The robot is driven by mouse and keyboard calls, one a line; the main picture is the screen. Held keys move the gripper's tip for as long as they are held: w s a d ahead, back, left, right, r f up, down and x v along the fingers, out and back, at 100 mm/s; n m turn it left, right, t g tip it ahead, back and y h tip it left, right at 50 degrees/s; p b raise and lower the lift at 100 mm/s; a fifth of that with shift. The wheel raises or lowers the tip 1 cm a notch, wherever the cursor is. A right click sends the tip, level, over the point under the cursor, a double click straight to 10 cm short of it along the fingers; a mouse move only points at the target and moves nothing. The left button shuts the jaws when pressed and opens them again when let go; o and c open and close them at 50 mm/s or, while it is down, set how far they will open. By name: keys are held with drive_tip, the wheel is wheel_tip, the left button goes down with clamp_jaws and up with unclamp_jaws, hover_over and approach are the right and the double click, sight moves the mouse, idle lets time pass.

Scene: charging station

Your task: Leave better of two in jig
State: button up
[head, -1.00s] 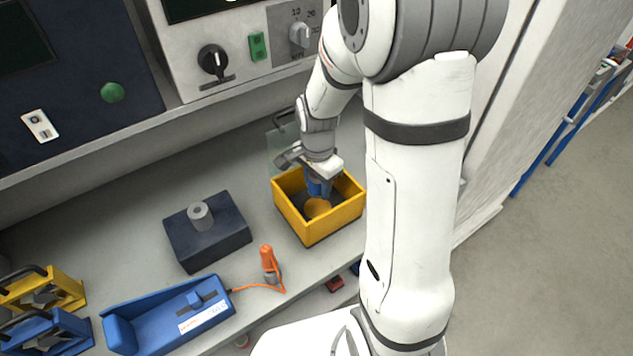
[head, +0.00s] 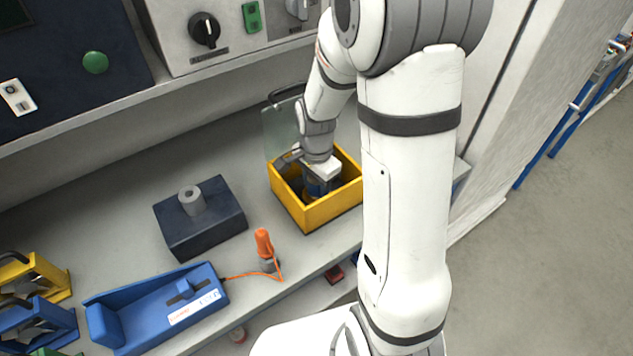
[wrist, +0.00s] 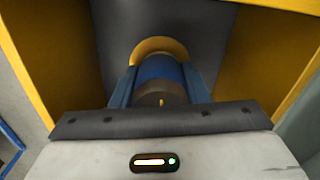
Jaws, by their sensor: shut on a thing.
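My gripper (head: 316,188) reaches down inside a yellow box (head: 336,214) at the back of the bench. In the wrist view its blue fingers stand on both sides of a blue cylinder with a grey-brown end (wrist: 160,92), and they are shut on it. A yellow-orange round part (wrist: 160,48) shows just beyond the cylinder; I cannot tell whether they are one piece. A dark block (head: 205,229) with an upright grey hollow cylinder (head: 192,201) stands left of the box. I cannot tell whether this block is the jig.
A blue cradle (head: 150,310) lies in front, corded to an orange-handled tool (head: 264,246). Yellow (head: 45,275) and blue (head: 45,325) holders stand at the far left. A clear panel (head: 280,130) is behind the box. A control panel with knobs (head: 204,31) overhangs the bench.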

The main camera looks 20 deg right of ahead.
drive_tip(key=shift+f, duration=0.1)
drive_tip(key=o, duration=1.1)
drive_tip(key=shift+r, duration=3.95)
